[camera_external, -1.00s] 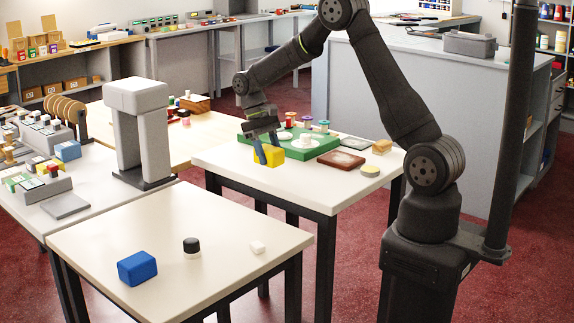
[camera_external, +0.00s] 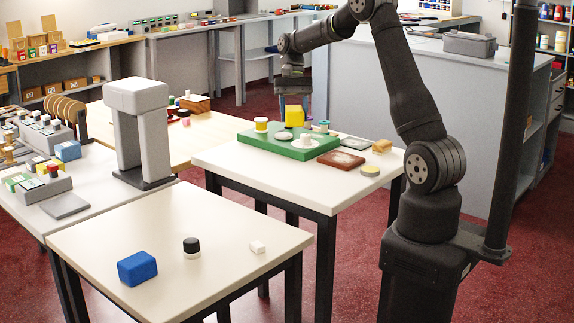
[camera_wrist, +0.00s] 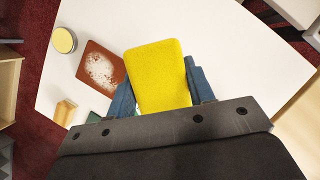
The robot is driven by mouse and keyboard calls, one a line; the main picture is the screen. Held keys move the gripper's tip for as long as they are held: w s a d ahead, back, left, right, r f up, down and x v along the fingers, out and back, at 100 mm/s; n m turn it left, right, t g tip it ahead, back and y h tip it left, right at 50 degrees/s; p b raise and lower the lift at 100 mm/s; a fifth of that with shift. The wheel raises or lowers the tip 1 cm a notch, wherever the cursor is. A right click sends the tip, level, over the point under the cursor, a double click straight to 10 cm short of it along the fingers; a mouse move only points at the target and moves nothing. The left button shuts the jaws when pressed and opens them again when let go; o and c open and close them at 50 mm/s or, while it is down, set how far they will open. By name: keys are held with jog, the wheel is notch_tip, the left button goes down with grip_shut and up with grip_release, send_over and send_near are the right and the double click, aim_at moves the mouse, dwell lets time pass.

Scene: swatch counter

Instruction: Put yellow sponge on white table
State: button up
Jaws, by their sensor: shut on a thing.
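The yellow sponge (camera_external: 294,115) is a bright block held between the blue fingers of my gripper (camera_external: 293,106). In the wrist view the sponge (camera_wrist: 160,72) fills the space between the fingers, which are shut on its two sides. In the external view it appears over the back of the green tray (camera_external: 262,144); its exact height is hard to tell. The tray sits on a white-topped table (camera_external: 240,171), whose bare top shows in the wrist view (camera_wrist: 235,55). Another white-topped table (camera_external: 190,220) stands in front.
Near the tray lie a brown-framed pad (camera_external: 341,159), a yellow-topped tin (camera_external: 370,171) and a wooden block (camera_external: 381,146). The front table holds a blue block (camera_external: 138,268), a black-capped jar (camera_external: 191,247) and a small white block (camera_external: 258,247). A grey arch-shaped stand (camera_external: 137,95) is at left.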

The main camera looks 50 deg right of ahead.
jog(key=s+d+m+t+y, duration=0.1)
jog(key=s+d+m+t, duration=0.15)
jog(key=d+m, duration=0.85)
jog(key=m+t+h, duration=0.1)
jog(key=m+t, duration=0.3)
jog(key=m, duration=0.3)
send_over(356, 144)
jog(key=d, duration=0.1)
notch_tip(356, 144, down, 4)
jog(key=shift+s+f, duration=0.25)
jog(key=shift+f, duration=1.6)
jog(key=shift+s+f, duration=0.2)
jog(key=shift+f, duration=1.6)
jog(key=shift+f, duration=0.2)
jog(key=o, duration=1.1)
jog(key=v, duration=1.7)
jog(key=shift+r, duration=0.2)
